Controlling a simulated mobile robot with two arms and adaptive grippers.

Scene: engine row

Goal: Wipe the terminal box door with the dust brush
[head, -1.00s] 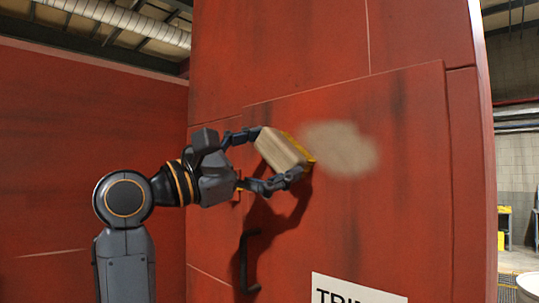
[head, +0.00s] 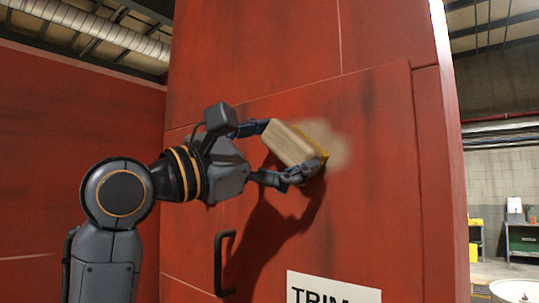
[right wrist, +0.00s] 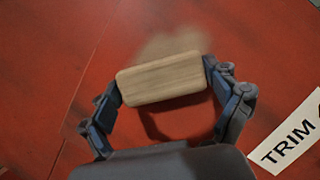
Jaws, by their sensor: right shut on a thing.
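The dust brush (head: 290,144) is a pale wooden block with a yellowish edge toward the door. My right gripper (head: 287,149) is shut on it, a finger at each end, and presses or holds it against the door. In the right wrist view the block (right wrist: 162,78) sits between the two fingers. The terminal box door (head: 375,200) is a red upright panel with darker streaks. A pale dust patch (head: 338,150) shows on it just right of the brush; the brush hides part of it. The patch also shows above the block in the right wrist view (right wrist: 172,45). My left gripper is not in view.
A black handle (head: 222,262) sticks out of the door below my gripper. A white label reading "TRIM" (head: 325,288) is below right. Another red wall (head: 80,150) stands at left. Open floor and a green cabinet (head: 523,238) show at far right.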

